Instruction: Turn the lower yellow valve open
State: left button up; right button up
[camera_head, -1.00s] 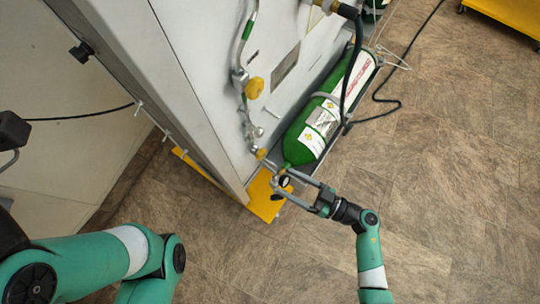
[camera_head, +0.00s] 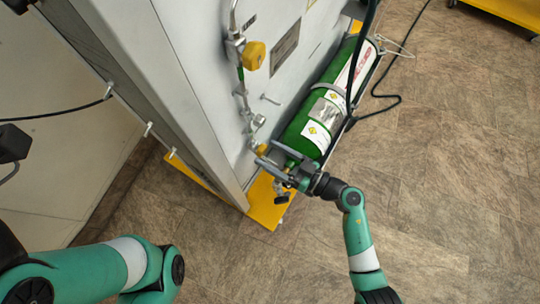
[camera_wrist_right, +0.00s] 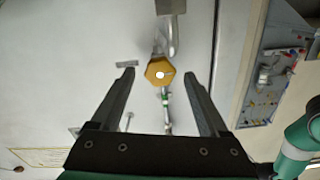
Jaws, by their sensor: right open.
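The lower yellow valve (camera_head: 263,149) is a small knob low on the grey panel, beside the green oxygen cylinder. In the right wrist view a yellow hexagonal knob (camera_wrist_right: 160,70), which appears to be this valve, lies between my right fingertips in the picture. My right gripper (camera_head: 266,154) is open, with its fingers to either side of the valve; I see no clear contact. It also shows in the right wrist view (camera_wrist_right: 160,76). The upper yellow valve (camera_head: 254,55) is higher on the pipe. My left gripper is not visible; only my left arm shows.
The green cylinder (camera_head: 295,135) stands close beside my right gripper, strapped to the panel. A grey panel (camera_head: 205,60) fills the upper middle. A yellow base plate (camera_head: 262,207) lies below the gripper. A black hose (camera_head: 385,98) runs over the floor. Open floor lies to the right.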

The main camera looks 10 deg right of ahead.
jog(key=shift+w+a, duration=0.25)
jog(key=shift+d, duration=0.1)
grip_shut()
jog(key=shift+r, duration=0.1)
